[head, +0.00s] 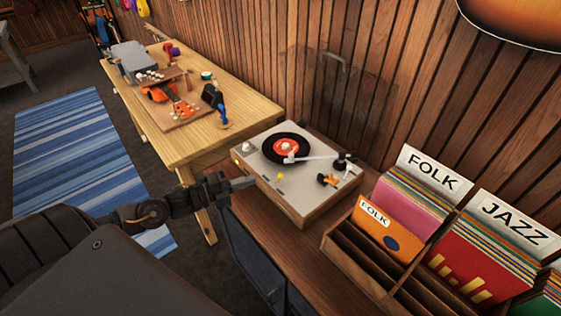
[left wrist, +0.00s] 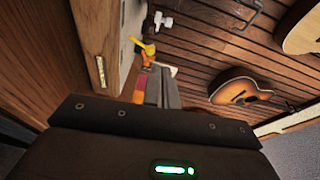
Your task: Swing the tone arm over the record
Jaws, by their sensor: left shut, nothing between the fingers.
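The turntable (head: 300,188) sits on a wooden cabinet, with a black record (head: 270,143) with an orange label on its platter. The white tone arm (head: 316,157) runs left from its dark pivot at the right of the deck, and its head end appears over the record near the label. I cannot tell if it touches the record. My left gripper (head: 248,183) is shut and empty, beside the turntable's left front corner, apart from the tone arm. In the left wrist view the turntable's wooden side (left wrist: 88,40) is close, with a yellow part (left wrist: 145,47) above it. My right gripper is not visible.
A crate (head: 345,258) of records with FOLK and JAZZ cards stands right of the turntable. A workbench (head: 185,150) with an orange ukulele (head: 168,93) and tools is behind left. The plank wall (head: 385,110) rises behind; guitars hang there. A striped rug (head: 75,150) lies left.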

